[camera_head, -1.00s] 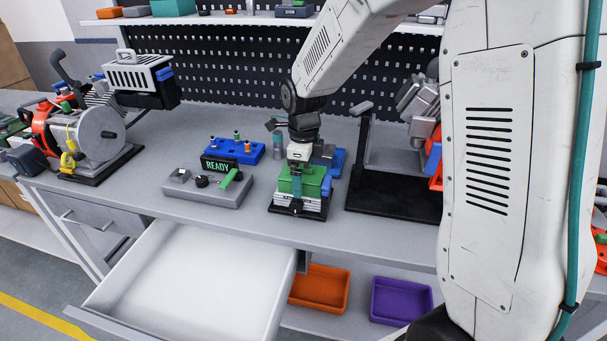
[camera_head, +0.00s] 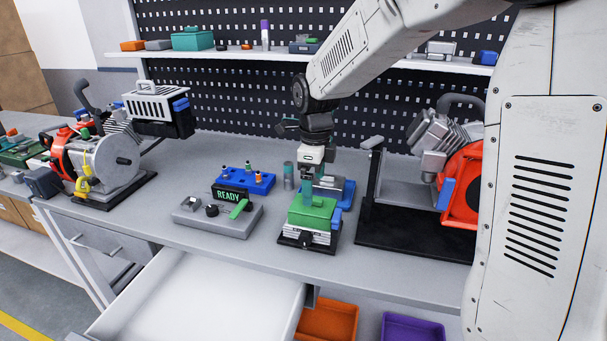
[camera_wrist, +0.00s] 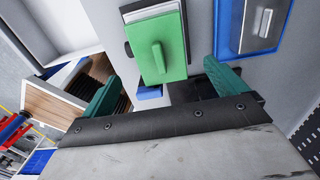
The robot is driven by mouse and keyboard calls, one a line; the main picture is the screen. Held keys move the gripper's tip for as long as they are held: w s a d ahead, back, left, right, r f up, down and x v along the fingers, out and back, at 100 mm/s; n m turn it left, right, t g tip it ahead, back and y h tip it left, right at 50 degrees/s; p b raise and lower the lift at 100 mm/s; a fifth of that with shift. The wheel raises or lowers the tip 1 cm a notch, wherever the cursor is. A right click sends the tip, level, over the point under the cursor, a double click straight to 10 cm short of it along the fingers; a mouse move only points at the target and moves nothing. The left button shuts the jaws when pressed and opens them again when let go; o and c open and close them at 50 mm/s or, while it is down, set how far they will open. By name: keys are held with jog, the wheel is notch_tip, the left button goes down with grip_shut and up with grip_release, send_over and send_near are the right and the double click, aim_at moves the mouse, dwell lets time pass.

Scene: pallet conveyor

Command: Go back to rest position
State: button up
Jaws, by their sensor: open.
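My gripper (camera_head: 311,190) hangs pointing down from my white arm over the workbench. In the wrist view my gripper (camera_wrist: 160,98) shows two teal fingers spread wide apart with nothing between them. Just beyond the fingers is a green block with a raised handle (camera_wrist: 158,60). In the head view the green block (camera_head: 316,212) sits on a grey and black fixture (camera_head: 301,241) near the bench's front edge.
A grey box with a READY display (camera_head: 228,195) stands left of the fixture, a blue tray with pegs (camera_head: 262,184) behind it. A red machine (camera_head: 459,200) on a black stand is to the right. An open white drawer (camera_head: 200,300) juts out below, beside orange (camera_head: 328,320) and purple bins (camera_head: 411,328).

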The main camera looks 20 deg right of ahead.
jog(key=shift+s+f+n, duration=0.1)
jog(key=shift+s+n, duration=0.1)
jog(key=shift+n, duration=1)
jog(key=s+n, duration=0.2)
jog(key=n, duration=0.1)
jog(key=s+n+g, duration=0.1)
jog(key=shift+d+f+n, duration=0.15)
jog(key=shift+f+n, duration=0.15)
jog(key=shift+f, duration=0.05)
jog(key=s+d+r+n+t, duration=0.1)
jog(key=s+r+n, duration=0.3)
jog(key=s+n, duration=0.5)
jog(key=s+d+r+n+t, duration=0.1)
jog(key=s+r+n, duration=0.3)
jog(key=s+n, duration=0.5)
jog(key=s, duration=0.8)
jog(key=shift+s+d+r, duration=0.2)
jog(key=shift+d+r, duration=0.05)
jog(key=shift+r, duration=0.1)
